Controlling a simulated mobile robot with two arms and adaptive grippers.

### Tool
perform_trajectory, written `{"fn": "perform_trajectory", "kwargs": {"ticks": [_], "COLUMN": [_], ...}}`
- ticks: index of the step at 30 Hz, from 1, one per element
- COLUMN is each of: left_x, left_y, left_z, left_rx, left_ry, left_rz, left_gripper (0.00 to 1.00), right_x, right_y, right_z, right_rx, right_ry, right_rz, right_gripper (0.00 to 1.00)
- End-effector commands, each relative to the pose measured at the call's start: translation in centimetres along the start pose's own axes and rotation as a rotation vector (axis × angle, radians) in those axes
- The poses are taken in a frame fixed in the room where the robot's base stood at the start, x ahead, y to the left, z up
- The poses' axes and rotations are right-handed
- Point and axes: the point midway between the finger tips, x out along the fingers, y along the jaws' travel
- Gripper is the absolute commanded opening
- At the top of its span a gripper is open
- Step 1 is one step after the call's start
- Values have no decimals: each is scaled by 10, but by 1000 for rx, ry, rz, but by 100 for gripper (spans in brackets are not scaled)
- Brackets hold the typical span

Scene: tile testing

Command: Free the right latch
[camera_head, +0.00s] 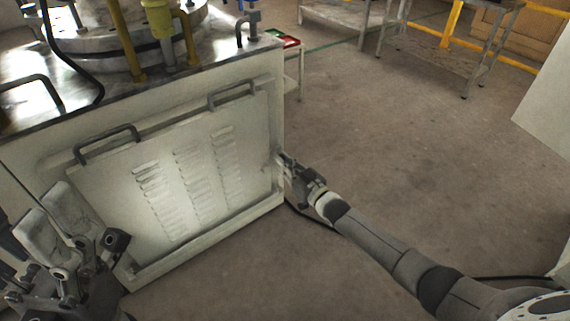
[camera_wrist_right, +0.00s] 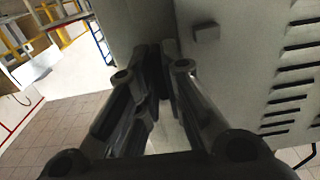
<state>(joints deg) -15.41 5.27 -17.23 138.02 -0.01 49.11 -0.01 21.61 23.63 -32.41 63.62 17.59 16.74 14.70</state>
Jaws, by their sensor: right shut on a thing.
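A pale louvred panel (camera_head: 205,172) with two dark handles, the left one (camera_head: 107,143) and the right one (camera_head: 232,94), sits on the front of a metal cabinet. My right gripper (camera_head: 281,162) is at the panel's right edge, shut on the right latch, which its fingers mostly hide. In the right wrist view the fingers (camera_wrist_right: 161,75) come together beside the panel (camera_wrist_right: 235,70), and a small grey block (camera_wrist_right: 206,32) sticks out of the panel. My left gripper (camera_head: 45,205) is at the lower left in front of the panel, its two pale finger pads apart with nothing seen between them.
The cabinet top (camera_head: 60,85) carries yellow pipes and a round metal flange. A small stand with a red and green top (camera_head: 287,41) is behind the cabinet. Metal tables (camera_head: 440,50) and yellow rails are farther back. The floor (camera_head: 400,150) to the right is clear.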

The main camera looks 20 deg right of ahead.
Motion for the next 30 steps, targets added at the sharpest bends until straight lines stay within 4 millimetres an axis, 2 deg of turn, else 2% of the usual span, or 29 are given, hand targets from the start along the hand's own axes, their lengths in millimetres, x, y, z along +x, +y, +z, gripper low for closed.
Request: {"fn": "perform_trajectory", "kwargs": {"ticks": [8, 9, 13, 23, 30], "left_x": [-1, -1, -1, -3, -2], "left_y": [0, 0, 0, -1, 0], "left_z": [0, 1, 1, 3, 2], "left_rx": [0, 0, 0, 2, 1], "left_ry": [-3, -3, -5, -14, -9], "left_rz": [0, 0, 0, -1, -1], "left_gripper": [64, 64, 64, 64, 64], "right_x": [0, 0, 0, -1, -21], "right_y": [0, 0, 0, 0, 0], "right_z": [2, 2, 1, 0, 2], "right_rx": [9, 9, 7, 5, 4], "right_ry": [-3, -3, -3, -1, -3], "right_rz": [1, 1, 1, 1, 1], "right_gripper": [0, 13, 30, 30, 30]}}
